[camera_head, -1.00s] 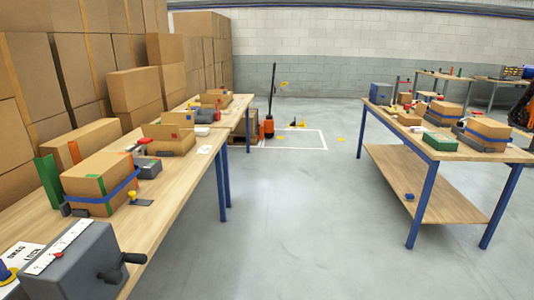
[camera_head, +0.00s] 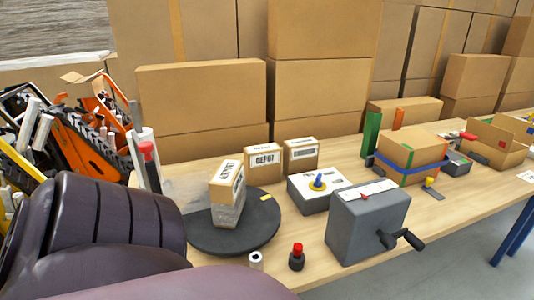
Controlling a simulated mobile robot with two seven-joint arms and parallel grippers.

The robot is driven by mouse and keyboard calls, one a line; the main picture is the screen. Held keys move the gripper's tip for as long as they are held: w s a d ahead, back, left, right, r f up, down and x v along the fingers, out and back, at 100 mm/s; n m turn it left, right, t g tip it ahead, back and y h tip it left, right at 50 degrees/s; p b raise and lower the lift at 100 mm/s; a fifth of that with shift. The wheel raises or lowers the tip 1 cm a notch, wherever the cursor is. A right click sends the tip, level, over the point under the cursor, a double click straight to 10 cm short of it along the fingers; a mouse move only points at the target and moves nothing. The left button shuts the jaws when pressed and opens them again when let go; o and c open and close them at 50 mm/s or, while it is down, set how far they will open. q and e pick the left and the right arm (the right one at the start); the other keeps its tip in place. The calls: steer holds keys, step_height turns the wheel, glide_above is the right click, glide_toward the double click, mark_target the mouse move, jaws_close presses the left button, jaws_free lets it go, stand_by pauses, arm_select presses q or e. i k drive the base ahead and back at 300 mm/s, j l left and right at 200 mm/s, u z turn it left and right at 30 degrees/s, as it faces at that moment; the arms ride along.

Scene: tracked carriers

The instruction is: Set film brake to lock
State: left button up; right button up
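A low grey box with a white top plate (camera_head: 335,177) stands on the wooden table, right of a dark round turntable. A blue and yellow knob (camera_head: 317,183) sits on the plate and appears to be the film brake's control. The plate's print and the knob's setting are too small to read here. A box partly wrapped in clear film (camera_head: 228,198) stands on the turntable (camera_head: 262,232). A post with a red top (camera_head: 148,168) stands left of it. Neither gripper is in view; dark arm parts of mine fill the lower left.
A grey crank box (camera_head: 365,225) with a black handle stands in front of the white-topped box. A small black piece with a red top (camera_head: 297,257) and a white roll (camera_head: 256,261) are near the front edge. Two cartons (camera_head: 301,155) stand behind. A strapped carton (camera_head: 408,157) is farther right.

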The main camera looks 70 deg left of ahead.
mark_target(318, 184)
steer(key=l+u, duration=0.15)
steer(key=u, duration=0.3)
steer(key=l+u, duration=0.15)
steer(key=u, duration=0.25)
steer(key=k+l+u, duration=0.1)
steer(key=u, duration=0.35)
steer(key=l+u, duration=0.1)
steer(key=u, duration=0.35)
steer(key=i+j, duration=0.25)
steer(key=j, duration=0.1)
